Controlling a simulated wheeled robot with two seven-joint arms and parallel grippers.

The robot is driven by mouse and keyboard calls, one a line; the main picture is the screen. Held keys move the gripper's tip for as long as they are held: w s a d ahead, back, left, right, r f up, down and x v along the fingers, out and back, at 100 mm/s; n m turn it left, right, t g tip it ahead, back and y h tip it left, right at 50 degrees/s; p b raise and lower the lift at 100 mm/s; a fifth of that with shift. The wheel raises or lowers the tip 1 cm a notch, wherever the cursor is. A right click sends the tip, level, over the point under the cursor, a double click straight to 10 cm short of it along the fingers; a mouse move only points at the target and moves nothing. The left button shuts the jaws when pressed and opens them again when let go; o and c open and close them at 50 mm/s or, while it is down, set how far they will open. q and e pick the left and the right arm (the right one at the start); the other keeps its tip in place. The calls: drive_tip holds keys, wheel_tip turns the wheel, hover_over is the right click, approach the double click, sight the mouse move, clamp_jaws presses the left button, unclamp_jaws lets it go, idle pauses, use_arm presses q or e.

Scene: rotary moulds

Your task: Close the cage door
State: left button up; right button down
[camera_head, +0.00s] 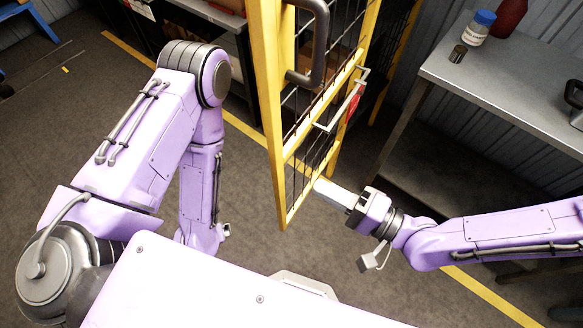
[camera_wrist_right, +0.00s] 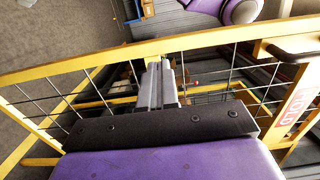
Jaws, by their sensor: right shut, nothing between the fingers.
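The cage door (camera_head: 268,100) has a yellow frame with dark wire mesh. It stands open, swung out toward me, in the upper middle of the head view. It carries a dark grey handle (camera_head: 319,45), a pale bar handle (camera_head: 343,103) and a red sign (camera_head: 354,103). My right gripper (camera_head: 322,188) is shut and empty, its fingers at the door's lower part. In the right wrist view the shut fingers (camera_wrist_right: 157,80) overlap the mesh, near the yellow frame bar (camera_wrist_right: 110,61); I cannot tell whether they touch. My left gripper is hidden; only its arm shows.
A grey metal table (camera_head: 450,70) stands at the upper right with a white blue-capped jar (camera_head: 478,28), a small dark can (camera_head: 458,53) and a red bottle (camera_head: 509,18). More yellow cage frame (camera_head: 397,60) stands behind the door.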

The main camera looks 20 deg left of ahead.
sight(278, 165)
drive_tip(key=p+x, duration=0.1)
drive_tip(key=x, duration=0.6)
drive_tip(key=shift+a+r+p, duration=0.1)
drive_tip(key=shift+a+p, duration=0.2)
drive_tip(key=shift+p, duration=0.1)
drive_tip(key=shift+w+a, duration=0.1)
drive_tip(key=shift+a, duration=0.15)
drive_tip(key=shift+a, duration=0.1)
